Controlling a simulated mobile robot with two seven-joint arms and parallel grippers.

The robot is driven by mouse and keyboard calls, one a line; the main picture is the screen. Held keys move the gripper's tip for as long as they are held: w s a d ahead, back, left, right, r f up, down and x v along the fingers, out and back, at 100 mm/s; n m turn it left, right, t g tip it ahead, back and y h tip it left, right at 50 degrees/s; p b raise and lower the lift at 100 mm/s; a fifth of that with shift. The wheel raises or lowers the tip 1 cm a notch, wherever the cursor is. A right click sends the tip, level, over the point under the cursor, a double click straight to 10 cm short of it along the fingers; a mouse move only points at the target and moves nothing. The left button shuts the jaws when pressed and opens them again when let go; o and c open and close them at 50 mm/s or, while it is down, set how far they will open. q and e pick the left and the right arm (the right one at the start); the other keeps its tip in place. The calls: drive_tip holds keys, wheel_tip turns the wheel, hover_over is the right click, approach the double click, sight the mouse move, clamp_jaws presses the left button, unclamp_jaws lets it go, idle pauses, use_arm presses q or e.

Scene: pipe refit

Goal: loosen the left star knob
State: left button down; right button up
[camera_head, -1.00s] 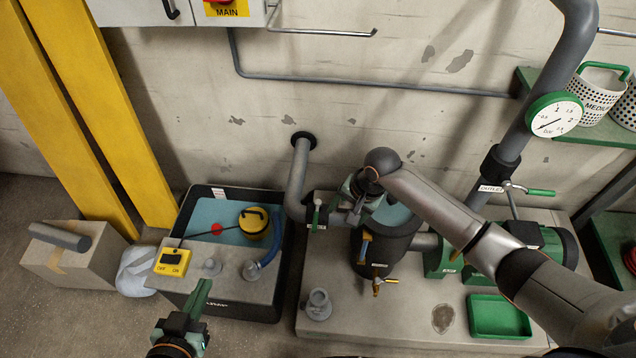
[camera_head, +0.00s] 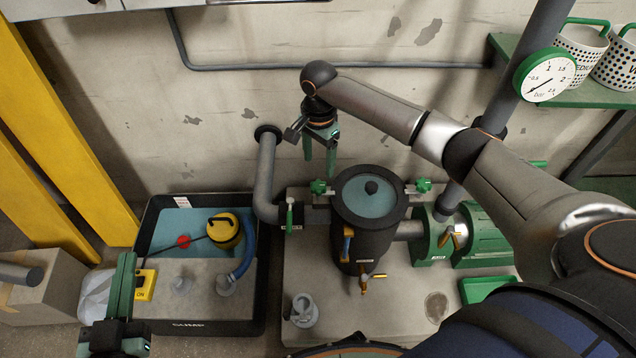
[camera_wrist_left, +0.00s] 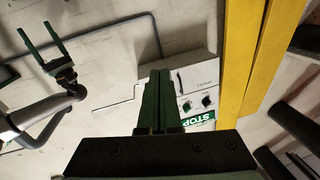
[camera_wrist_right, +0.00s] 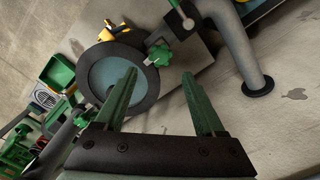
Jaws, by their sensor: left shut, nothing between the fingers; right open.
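The left star knob (camera_head: 318,187) is green and sits on the left of the round blue lid (camera_head: 362,198) of a dark vessel. A matching right star knob (camera_head: 423,185) sits on the lid's other side. My right gripper (camera_head: 320,168) is open and empty, fingers down, above and just behind the left knob. In the right wrist view the left knob (camera_wrist_right: 158,55) shows between and beyond the fingertips, not touched as far as I can tell. My left gripper (camera_head: 128,260) is shut and empty at the lower left; it also shows shut in the left wrist view (camera_wrist_left: 158,78).
A grey pipe (camera_head: 266,180) with a green-handled valve (camera_head: 290,215) runs left of the vessel. A sump tank (camera_head: 150,222) with a yellow float pump (camera_head: 225,230) stands left. A green pump (camera_head: 485,235) and a pressure gauge (camera_head: 546,75) are right. Yellow posts (camera_head: 85,140) stand far left.

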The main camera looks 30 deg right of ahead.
drive_tip(key=b, duration=0.2)
hover_over(319, 185)
wheel_tip(319, 185, down, 5)
drive_tip(key=shift+r, duration=0.2)
wheel_tip(319, 185, down, 3)
drive_tip(key=shift+f+b, duration=0.15)
drive_tip(key=shift+b, duration=0.35)
use_arm(q)
drive_tip(key=s+r+m+t+h, duration=0.2)
drive_tip(key=s+r+m+h, duration=0.1)
drive_tip(key=r, duration=0.5)
drive_tip(key=s+d+r+m+t+h, duration=0.1)
drive_tip(key=s+r+m+t+h, duration=0.2)
drive_tip(key=r, duration=0.6)
drive_tip(key=shift+d+m+h, duration=0.3)
drive_tip(key=shift+m+h, duration=0.1)
drive_tip(key=shift+h, duration=1)
use_arm(e)
drive_tip(key=shift+f, duration=0.25)
drive_tip(key=shift+c, duration=0.3)
clamp_jaws()
use_arm(q)
drive_tip(key=shift+y, duration=0.3)
